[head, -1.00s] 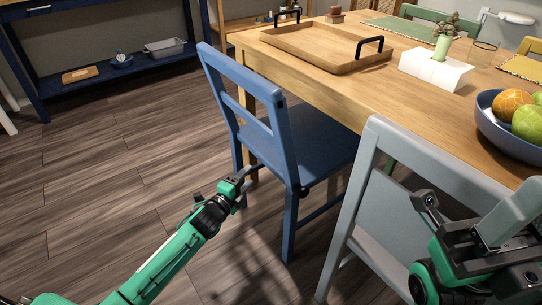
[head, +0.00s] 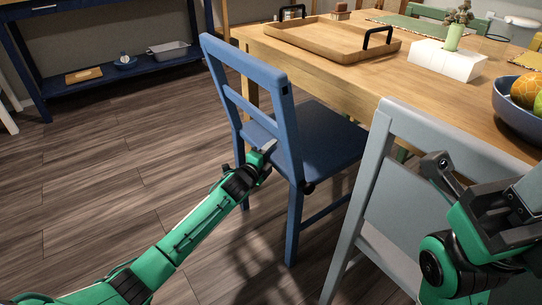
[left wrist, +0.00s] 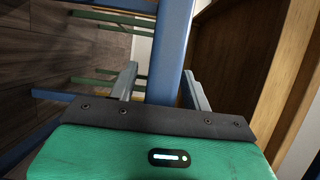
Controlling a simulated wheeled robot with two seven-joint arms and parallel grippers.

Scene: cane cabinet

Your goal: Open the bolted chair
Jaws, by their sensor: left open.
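The blue chair (head: 290,130) stands at the long side of the wooden table, its back towards the left and its seat partly under the tabletop. My left gripper (head: 266,151) is open at the chair's back, near the lower part of the back frame. In the left wrist view, a blue upright of the chair (left wrist: 172,50) runs between the two open fingers (left wrist: 160,88); I cannot tell whether they touch it. My right arm is at the lower right, in front of the grey chair; its fingers do not show clearly. No bolt can be made out.
The grey chair (head: 440,140) stands in front at the right. The wooden table (head: 340,75) carries a tray (head: 325,48), a white tissue box (head: 445,62) and a blue fruit bowl (head: 515,125). A dark blue shelf (head: 100,82) stands at the back left. The floor on the left is clear.

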